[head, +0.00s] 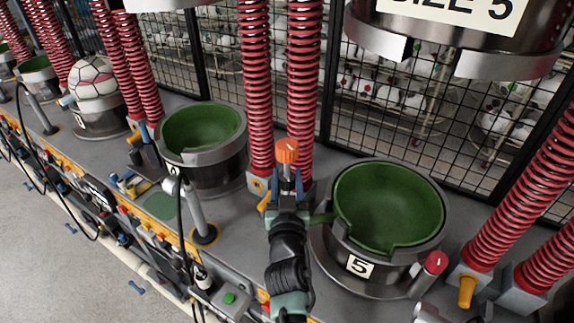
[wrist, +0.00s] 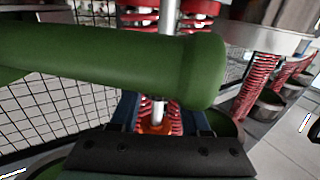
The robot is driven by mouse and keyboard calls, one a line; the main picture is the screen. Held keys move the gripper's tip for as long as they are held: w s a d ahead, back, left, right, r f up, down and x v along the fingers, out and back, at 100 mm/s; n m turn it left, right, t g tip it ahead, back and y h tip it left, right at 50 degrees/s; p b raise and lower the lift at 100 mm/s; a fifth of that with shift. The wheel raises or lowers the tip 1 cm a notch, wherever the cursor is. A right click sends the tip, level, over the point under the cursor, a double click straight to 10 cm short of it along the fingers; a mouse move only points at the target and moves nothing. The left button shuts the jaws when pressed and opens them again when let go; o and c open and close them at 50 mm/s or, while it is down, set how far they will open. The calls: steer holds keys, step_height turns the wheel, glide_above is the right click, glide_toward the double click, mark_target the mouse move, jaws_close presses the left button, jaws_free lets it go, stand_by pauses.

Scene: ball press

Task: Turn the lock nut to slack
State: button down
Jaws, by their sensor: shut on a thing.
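The lock nut appears to be the orange knob (head: 287,150) with a pale mark on its face, beside the red springs left of mould 5. My gripper (head: 287,178) reaches it from the near side, with its blue fingers on either side just below the orange head. The fingers are shut on it. In the wrist view the orange nut (wrist: 158,127) shows between the two blue fingers, partly hidden. A metal post rises behind it. The exact finger contact is hard to see.
A green mould (head: 390,205) numbered 5 stands right of my gripper. Its green handle (wrist: 120,75) crosses the wrist view close up. Another green mould (head: 205,128) stands to the left. A red marked knob (head: 436,262) is at the right. The SIZE 5 upper die (head: 450,40) hangs above.

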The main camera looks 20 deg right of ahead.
steer(key=p, duration=0.1)
steer(key=n+y+p, duration=0.1)
steer(key=p, duration=0.1)
steer(key=shift+s+d+r+t, duration=0.1)
steer(key=shift+d+r+t, duration=0.1)
steer(key=shift+t, duration=0.1)
steer(key=n+y+p, duration=0.1)
steer(key=y+p, duration=0.1)
steer(key=p, duration=0.1)
steer(key=shift+a+f+p, duration=0.1)
steer(key=shift+a+p, duration=0.05)
steer(key=shift+p, duration=0.15)
steer(key=n+y+p, duration=0.1)
steer(key=y+p, duration=0.1)
steer(key=shift+t+p, duration=0.3)
steer(key=shift+p, duration=0.1)
steer(key=shift+f+n+y+p, duration=0.2)
steer(key=shift+n+y+p, duration=0.3)
steer(key=shift+n+y, duration=0.8)
steer(key=shift+y, duration=0.7)
steer(key=shift+a+n+y, duration=0.1)
steer(key=shift+n+y, duration=0.3)
steer(key=shift+c, duration=1.9)
jaws_free()
